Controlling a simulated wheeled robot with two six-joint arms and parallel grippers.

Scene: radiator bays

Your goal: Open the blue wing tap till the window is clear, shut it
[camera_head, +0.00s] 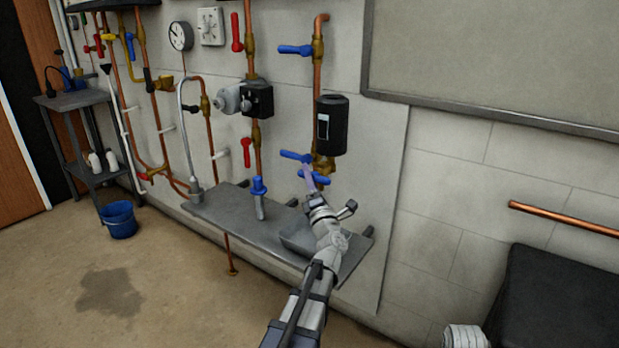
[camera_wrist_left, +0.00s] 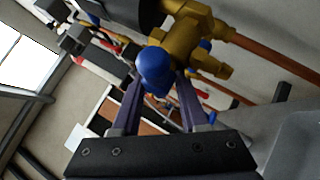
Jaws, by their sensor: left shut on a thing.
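The blue wing tap (camera_head: 294,155) sits on a brass fitting (camera_head: 323,163) under the black filter housing (camera_head: 333,112) on the wall panel. The housing's small window (camera_head: 323,127) looks pale grey-blue; its clarity is too small to judge. My left gripper (camera_head: 307,171) comes up from below to the tap. In the left wrist view my left gripper (camera_wrist_left: 160,86) has its purple fingers on either side of a blue wing (camera_wrist_left: 156,70), shut on it. More blue shows behind the brass body (camera_wrist_left: 188,32). My right gripper is not in view.
A grey shelf (camera_head: 225,213) with a tray (camera_head: 298,240) lies below the tap. A blue-handled fitting (camera_head: 259,187) stands left of it. Red-handled valves (camera_head: 246,152) and another blue lever (camera_head: 295,50) are nearby. A black box (camera_head: 560,300) stands at lower right.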

